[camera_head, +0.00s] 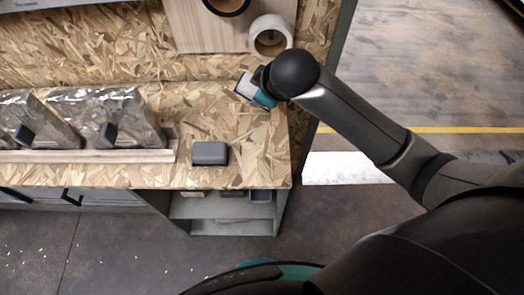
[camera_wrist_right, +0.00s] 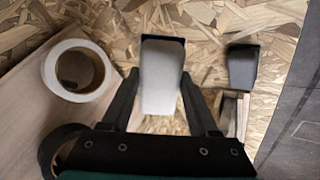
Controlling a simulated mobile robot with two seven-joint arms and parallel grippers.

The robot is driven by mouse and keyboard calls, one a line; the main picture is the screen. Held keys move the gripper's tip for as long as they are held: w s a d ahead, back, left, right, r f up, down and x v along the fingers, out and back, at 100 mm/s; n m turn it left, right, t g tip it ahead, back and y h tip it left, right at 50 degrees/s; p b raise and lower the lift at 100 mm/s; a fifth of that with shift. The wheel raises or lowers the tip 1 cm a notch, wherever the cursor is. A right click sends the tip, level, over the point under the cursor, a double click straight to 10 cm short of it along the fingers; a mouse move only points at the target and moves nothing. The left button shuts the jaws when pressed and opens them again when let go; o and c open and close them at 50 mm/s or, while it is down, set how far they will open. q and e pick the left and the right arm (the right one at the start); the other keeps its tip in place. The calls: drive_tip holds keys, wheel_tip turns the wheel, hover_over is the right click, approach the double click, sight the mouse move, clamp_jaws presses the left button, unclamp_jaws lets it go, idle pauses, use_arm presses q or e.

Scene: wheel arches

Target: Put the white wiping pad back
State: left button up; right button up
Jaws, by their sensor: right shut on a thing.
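The white wiping pad (camera_wrist_right: 160,78) is between the two fingers of my right gripper (camera_wrist_right: 160,88) in the right wrist view. It is a pale block with a dark edge at its far end. In the head view the pad (camera_head: 245,86) shows as a small tilted white piece beside my right gripper (camera_head: 258,90), over the right end of the workbench (camera_head: 255,150). My right gripper is shut on it. Whether the pad touches the bench cannot be told. My left gripper is not in view.
A dark grey block (camera_head: 210,153) lies near the bench's front edge. Bare bench lies around the block. Shelves (camera_head: 235,210) are below.

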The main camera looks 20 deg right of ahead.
drive_tip(key=shift+s+a+r+n+g+p, duration=0.1)
drive_tip(key=shift+a+r+n+g+p, duration=0.1)
drive_tip(key=shift+g, duration=0.25)
drive_tip(key=shift+s+a+r+n+g+p, duration=0.1)
drive_tip(key=shift+n+g, duration=0.1)
drive_tip(key=shift+g, duration=0.25)
drive_tip(key=s+r+n+g+p, duration=0.3)
drive_tip(key=s+r+n+g, duration=0.1)
drive_tip(key=s+n+g, duration=0.15)
drive_tip(key=shift+m+h, duration=0.3)
drive_tip(key=shift+m, duration=0.15)
drive_tip(key=f+b, duration=0.1)
drive_tip(key=f, duration=0.5)
drive_tip(key=f+b, duration=0.2)
drive_tip(key=f, duration=0.5)
drive_tip(key=f+b, duration=0.1)
drive_tip(key=f, duration=0.6)
drive_tip(key=shift+w+a+b, duration=0.1)
drive_tip(key=shift+a+b, duration=0.2)
drive_tip(key=shift+b, duration=0.05)
drive_tip(key=o, duration=1.2)
wheel_tip(320, 180, up, 12)
drive_tip(key=p, duration=0.2)
drive_tip(key=shift+p, duration=0.4)
